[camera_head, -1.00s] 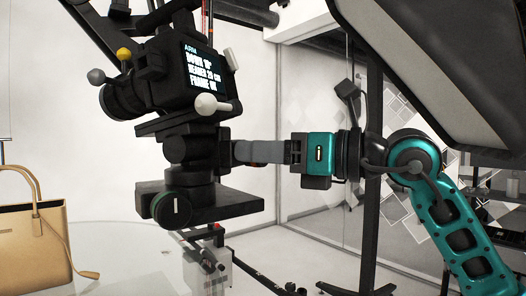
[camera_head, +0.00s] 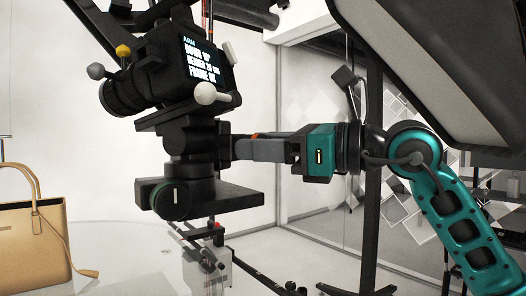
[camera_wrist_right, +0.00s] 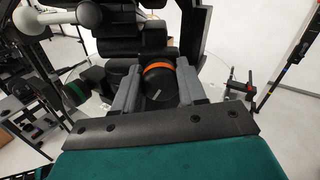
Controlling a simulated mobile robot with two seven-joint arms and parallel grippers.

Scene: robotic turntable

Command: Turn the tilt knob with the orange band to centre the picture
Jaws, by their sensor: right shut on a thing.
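The dark tilt knob with an orange band (camera_wrist_right: 158,68) sits between the two grey fingers of my right gripper (camera_wrist_right: 158,90) in the right wrist view. The fingers are shut on its sides, and a pale mark on its end face points up and right. In the head view, my right gripper (camera_head: 243,148) reaches in from the right to the camera head, and only a sliver of the orange band shows. The black camera (camera_head: 160,85) points left and down. Its screen (camera_head: 205,66) seems to read "DOWN 10°, NEARER 20 cm, FRAME OK". My left gripper is not in view.
A green-banded knob (camera_head: 168,198) is lower on the mount. A white ball-ended handle (camera_head: 206,94) sticks out above my right gripper. A tan handbag (camera_head: 35,240) stands on the pale round table (camera_head: 120,275) at left. A large dark panel (camera_head: 450,60) hangs upper right.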

